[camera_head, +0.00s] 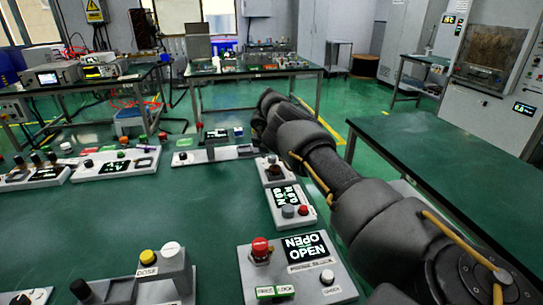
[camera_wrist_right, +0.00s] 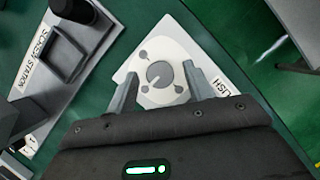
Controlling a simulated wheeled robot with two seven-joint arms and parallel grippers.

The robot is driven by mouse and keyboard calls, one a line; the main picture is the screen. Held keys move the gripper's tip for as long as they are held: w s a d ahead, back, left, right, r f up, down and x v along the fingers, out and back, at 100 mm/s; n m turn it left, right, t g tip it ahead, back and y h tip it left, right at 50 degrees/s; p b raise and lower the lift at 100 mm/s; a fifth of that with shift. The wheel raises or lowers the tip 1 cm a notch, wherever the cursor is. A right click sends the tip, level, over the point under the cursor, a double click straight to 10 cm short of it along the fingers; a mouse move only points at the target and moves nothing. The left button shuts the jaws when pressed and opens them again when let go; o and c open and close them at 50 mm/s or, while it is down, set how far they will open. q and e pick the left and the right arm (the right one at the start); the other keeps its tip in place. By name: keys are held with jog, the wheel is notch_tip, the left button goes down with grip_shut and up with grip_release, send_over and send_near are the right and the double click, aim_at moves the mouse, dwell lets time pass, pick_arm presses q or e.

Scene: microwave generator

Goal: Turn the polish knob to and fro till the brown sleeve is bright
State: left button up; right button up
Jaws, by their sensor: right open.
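In the right wrist view, a round grey polish knob (camera_wrist_right: 158,74) with a pointer line sits on a white panel (camera_wrist_right: 176,36). My right gripper (camera_wrist_right: 160,69) is open, with one finger on each side of the knob. A gap shows between each finger and the knob in this view. In the head view my right arm (camera_head: 320,160) reaches across from the lower right, and its far end hides the knob. I cannot make out a brown sleeve in either view. My left gripper is not in view.
Beside the knob panel is a grey station (camera_wrist_right: 66,55) with a black cylinder (camera_wrist_right: 75,10). Control boxes line the green table, including one reading OPEN (camera_head: 304,246) and a DOSE unit (camera_head: 150,270). The table's middle (camera_head: 190,205) is clear.

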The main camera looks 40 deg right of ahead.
jog(key=shift+d+f, duration=0.1)
jog(key=shift+f, duration=0.15)
jog(key=shift+c, duration=0.4)
jog(key=c, duration=0.9)
